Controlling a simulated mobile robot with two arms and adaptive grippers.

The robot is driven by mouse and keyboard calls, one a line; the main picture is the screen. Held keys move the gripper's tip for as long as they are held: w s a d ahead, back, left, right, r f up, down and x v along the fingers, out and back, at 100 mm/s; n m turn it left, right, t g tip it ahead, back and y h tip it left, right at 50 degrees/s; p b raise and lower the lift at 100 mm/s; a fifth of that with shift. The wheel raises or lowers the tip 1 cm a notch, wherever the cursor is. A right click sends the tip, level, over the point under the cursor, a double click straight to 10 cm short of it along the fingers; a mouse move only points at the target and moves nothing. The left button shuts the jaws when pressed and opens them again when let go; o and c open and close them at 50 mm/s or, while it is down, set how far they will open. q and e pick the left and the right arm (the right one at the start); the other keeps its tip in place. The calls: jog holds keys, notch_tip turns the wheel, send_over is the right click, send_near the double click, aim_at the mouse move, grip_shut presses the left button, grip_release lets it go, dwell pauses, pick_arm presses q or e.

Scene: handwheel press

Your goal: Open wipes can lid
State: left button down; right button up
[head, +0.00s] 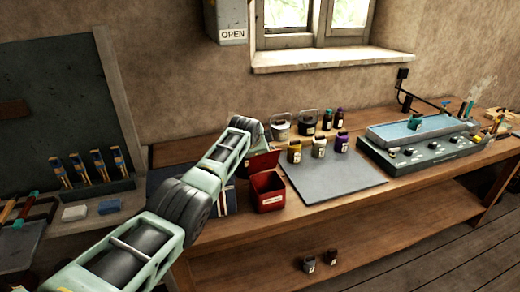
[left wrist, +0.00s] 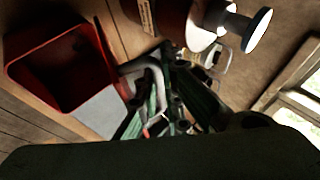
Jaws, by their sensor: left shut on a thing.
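The red wipes can (head: 268,197) stands on the wooden bench at the left edge of a grey mat, its top open and a white label on its front. Its red lid (head: 263,162) is tilted up at the back of the can. In the left wrist view the open can (left wrist: 62,68) is at the upper left, with its inside showing. In the head view my forearm hides most of this gripper. My right gripper is not in view.
The bare grey mat (head: 330,183) lies right of the can. A grey-blue machine (head: 420,140) stands further right.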

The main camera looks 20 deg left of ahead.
pick_arm(q)
jog(key=shift+w+a+r, duration=0.3)
jog(key=shift+a+r, duration=0.1)
jog(key=shift+r, duration=0.25)
jog(key=c, duration=2.2)
grip_release()
jog(key=shift+s+f, duration=0.1)
jog(key=shift+f, duration=0.05)
